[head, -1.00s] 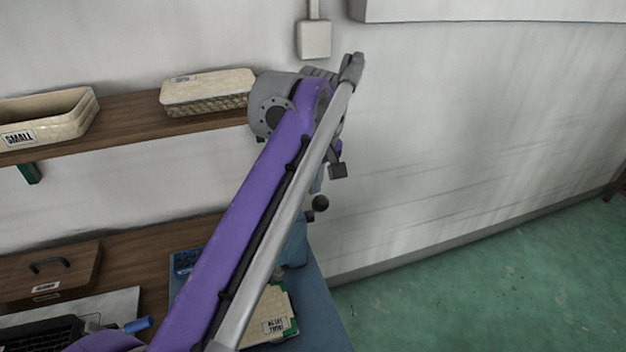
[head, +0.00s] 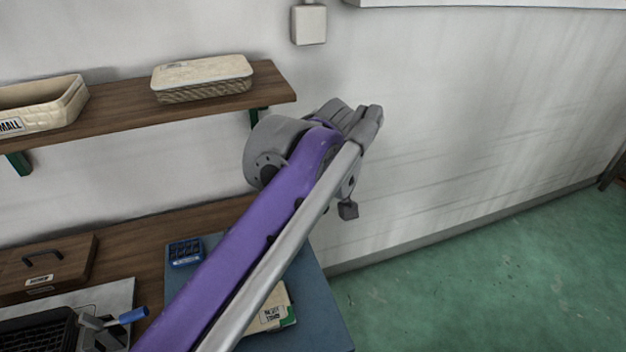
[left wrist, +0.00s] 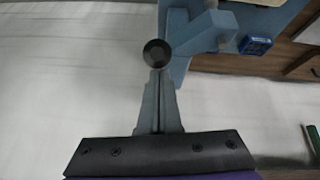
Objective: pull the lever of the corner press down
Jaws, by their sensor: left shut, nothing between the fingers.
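The corner press (left wrist: 182,62) is a blue-grey frame at the top of the left wrist view. A round black knob (left wrist: 157,54), apparently the lever's end, faces the camera there. My left gripper (left wrist: 158,78) is shut and empty, its grey fingers pointing at the knob. The tips overlap the knob's lower edge in the picture; I cannot tell whether they touch. In the head view my purple arm hides the press, lever and fingers. The lever's angle cannot be told. My right gripper is in neither view.
A wooden shelf (head: 120,118) with a lidded basket (head: 203,79) runs along the wall. Below, a bench carries a blue tray (head: 185,252), a labelled pad (head: 268,309) and a wooden box (head: 45,268). Green floor at right is clear.

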